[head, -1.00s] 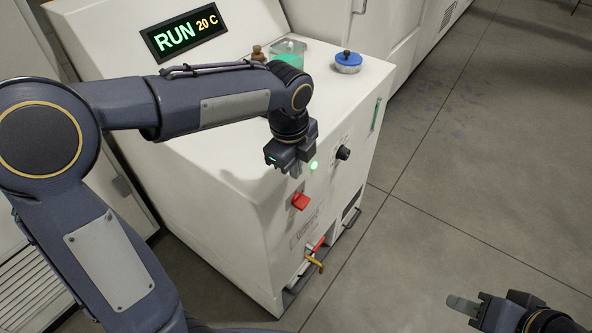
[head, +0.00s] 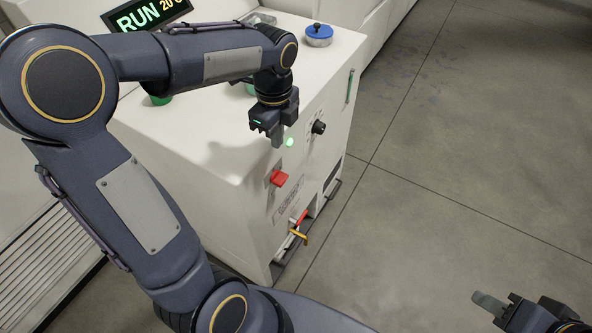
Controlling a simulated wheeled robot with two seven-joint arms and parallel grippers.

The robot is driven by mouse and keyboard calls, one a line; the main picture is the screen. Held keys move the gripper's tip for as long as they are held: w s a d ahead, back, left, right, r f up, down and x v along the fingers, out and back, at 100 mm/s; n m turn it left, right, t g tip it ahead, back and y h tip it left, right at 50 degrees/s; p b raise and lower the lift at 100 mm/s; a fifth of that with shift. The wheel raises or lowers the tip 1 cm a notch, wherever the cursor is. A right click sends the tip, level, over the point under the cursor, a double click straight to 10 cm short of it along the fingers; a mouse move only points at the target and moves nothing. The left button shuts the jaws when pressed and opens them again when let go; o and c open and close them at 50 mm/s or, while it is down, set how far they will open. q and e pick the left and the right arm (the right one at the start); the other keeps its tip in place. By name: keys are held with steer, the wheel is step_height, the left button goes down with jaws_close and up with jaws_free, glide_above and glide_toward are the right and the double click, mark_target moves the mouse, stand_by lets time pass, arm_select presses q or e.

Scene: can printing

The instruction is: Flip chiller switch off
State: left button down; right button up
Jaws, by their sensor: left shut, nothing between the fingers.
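The white chiller (head: 232,200) stands in front of me in the head view. Its display (head: 146,14) reads RUN in green, with the temperature partly hidden by my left arm. A red switch (head: 279,178) sits on its front face, below a lit green lamp (head: 289,142). My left gripper (head: 277,140) is shut and empty, pointing down beside the green lamp and above the red switch, apart from the switch. My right gripper (head: 490,302) is at the lower right, over the floor; whether its fingers are open is unclear.
A black knob (head: 318,127) is right of the lamp. A red-handled valve with a yellow spout (head: 298,234) sticks out low on the front. A blue cap (head: 319,32) is on top. The grey floor (head: 440,170) to the right is clear.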

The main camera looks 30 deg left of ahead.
mark_target(279, 183)
arm_select(q)
steer(key=shift+f, duration=0.1)
step_height(279, 183, down, 14)
steer(key=shift+r+b, duration=0.1)
steer(key=shift+b, duration=0.3)
stand_by(0.4)
steer(key=s+f+t+b, duration=0.1)
steer(key=t+b, duration=0.1)
steer(key=b, duration=0.2)
steer(key=shift+a, duration=0.1)
steer(key=shift+s+r+t+b, duration=0.1)
steer(key=shift+t+b, duration=0.25)
steer(key=shift+t, duration=0.05)
steer(key=shift+s, duration=0.15)
